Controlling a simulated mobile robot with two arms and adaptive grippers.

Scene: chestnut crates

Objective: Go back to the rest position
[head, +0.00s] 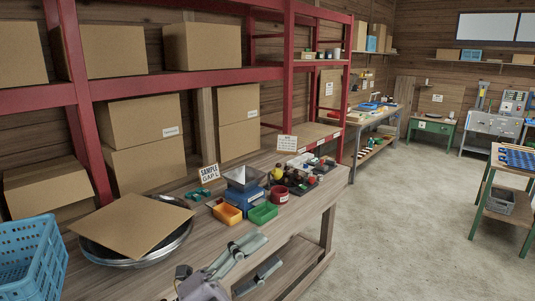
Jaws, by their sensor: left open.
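My left gripper (272,249) is at the bottom centre of the head view, at the front edge of the wooden bench (322,195). Its two grey fingers are spread apart, with nothing between them. It is in front of the small green bin (263,213) and apart from it. My right gripper is not in view.
On the bench are a metal bowl (180,249) under a cardboard sheet (133,224), an orange bin (227,214), a grey hopper (243,178) and a blue crate (28,262). A red shelf (180,80) with cardboard boxes stands behind. The concrete floor (410,225) to the right is clear.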

